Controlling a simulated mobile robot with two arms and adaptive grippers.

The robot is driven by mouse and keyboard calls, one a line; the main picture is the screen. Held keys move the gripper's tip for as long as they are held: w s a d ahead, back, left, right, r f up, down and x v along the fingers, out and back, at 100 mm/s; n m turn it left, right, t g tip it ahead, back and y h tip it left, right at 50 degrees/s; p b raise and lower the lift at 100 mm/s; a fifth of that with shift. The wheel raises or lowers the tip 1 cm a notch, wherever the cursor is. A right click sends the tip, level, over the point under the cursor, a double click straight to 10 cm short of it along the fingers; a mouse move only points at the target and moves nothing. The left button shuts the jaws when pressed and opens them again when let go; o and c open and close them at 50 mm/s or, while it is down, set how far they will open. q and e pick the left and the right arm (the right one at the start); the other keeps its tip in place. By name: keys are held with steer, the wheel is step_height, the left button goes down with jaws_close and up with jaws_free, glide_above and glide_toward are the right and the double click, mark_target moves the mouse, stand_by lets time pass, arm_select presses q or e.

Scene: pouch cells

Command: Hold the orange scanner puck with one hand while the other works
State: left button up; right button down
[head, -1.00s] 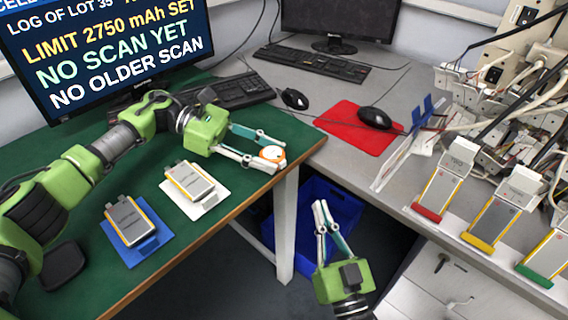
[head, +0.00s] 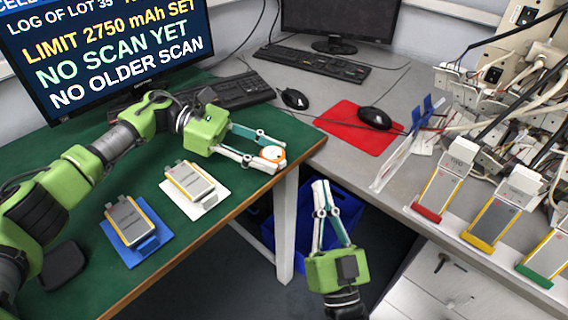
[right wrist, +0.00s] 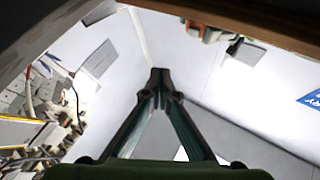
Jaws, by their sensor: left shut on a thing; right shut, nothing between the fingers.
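The orange scanner puck (head: 273,154), with a white top, is at the right end of the green table. My left gripper (head: 275,153) is shut on it, with one finger on each side. Whether the puck touches the table cannot be told. My right gripper (head: 323,185) is shut and empty, in front of the gap between the two tables, over the blue bin. In the right wrist view its fingertips (right wrist: 160,75) meet, with nothing between them. One pouch cell (head: 190,180) lies on a white pad (head: 212,197), another (head: 127,220) on a blue pad (head: 152,246).
A monitor (head: 110,45) reads NO SCAN YET and NO OLDER SCAN. On the grey bench, cells stand in red (head: 426,213), yellow (head: 478,243) and green (head: 533,276) holders below wiring. A blue bin (head: 345,203) is under the tables. A mouse (head: 375,117) sits on a red mat (head: 345,123).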

steer(key=w+a, duration=0.4)
steer(key=shift+w+a, duration=0.2)
steer(key=shift+w+a, duration=0.1)
stand_by(1.4)
steer(key=shift+w+a, duration=0.2)
steer(key=shift+w+a, duration=0.35)
stand_by(1.0)
steer(key=shift+s+d, duration=0.65)
steer(key=s+d, duration=0.3)
steer(key=shift+s+d, duration=0.3)
stand_by(0.3)
